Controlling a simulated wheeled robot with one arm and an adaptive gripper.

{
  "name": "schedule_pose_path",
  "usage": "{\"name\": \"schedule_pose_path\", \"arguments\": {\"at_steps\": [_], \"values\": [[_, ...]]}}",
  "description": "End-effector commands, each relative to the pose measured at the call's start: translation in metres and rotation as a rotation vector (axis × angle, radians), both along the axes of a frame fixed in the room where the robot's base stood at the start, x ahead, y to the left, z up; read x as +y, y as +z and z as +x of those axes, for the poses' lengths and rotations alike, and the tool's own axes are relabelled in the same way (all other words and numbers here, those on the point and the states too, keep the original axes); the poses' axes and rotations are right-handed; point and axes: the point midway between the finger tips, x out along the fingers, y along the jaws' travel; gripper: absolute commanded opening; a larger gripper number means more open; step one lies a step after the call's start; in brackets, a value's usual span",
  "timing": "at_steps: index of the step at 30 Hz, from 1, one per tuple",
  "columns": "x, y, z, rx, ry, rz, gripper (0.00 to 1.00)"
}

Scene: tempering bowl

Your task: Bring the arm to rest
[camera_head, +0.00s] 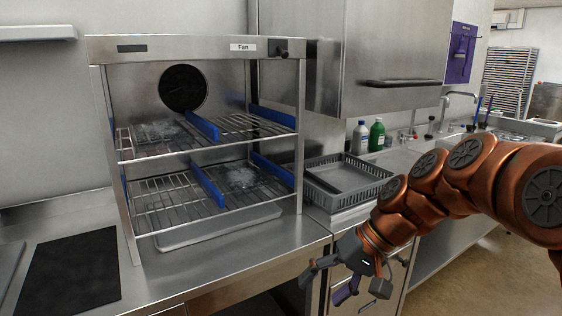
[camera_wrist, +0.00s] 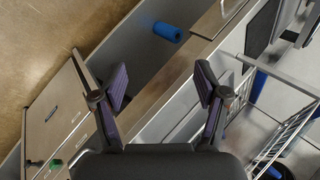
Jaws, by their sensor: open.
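My arm reaches in from the right in the head view, bent, with my gripper (camera_head: 345,280) hanging in front of the counter's front edge near the drawer fronts. In the wrist view my gripper (camera_wrist: 160,95) has its two purple-padded fingers spread wide apart. Nothing is between the fingers. The gripper is apart from the rack and the grey basket.
A steel rack labelled Fan (camera_head: 195,48) holds two wire shelves with blue dividers. A grey basket (camera_head: 345,183) stands right of it. A black mat (camera_head: 70,272) lies at left. Green (camera_head: 377,136) and white (camera_head: 360,138) bottles stand behind. The floor at right is clear.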

Motion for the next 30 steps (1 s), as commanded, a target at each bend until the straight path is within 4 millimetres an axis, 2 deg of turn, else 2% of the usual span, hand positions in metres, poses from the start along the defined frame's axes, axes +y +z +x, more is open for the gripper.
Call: {"name": "schedule_pose_path", "arguments": {"at_steps": [1, 8, 12, 18, 24, 30], "values": [[0.000, 0.008, -0.019, 0.013, 0.011, -0.044, 0.73], [-0.022, 0.003, -0.099, 0.082, 0.038, -0.256, 0.73], [-0.044, 0.001, -0.147, 0.118, 0.046, -0.384, 0.73], [-0.080, 0.000, -0.202, 0.151, 0.044, -0.543, 0.73], [-0.099, -0.003, -0.230, 0.171, 0.040, -0.624, 0.73], [-0.102, -0.004, -0.233, 0.172, 0.038, -0.635, 0.73]]}}
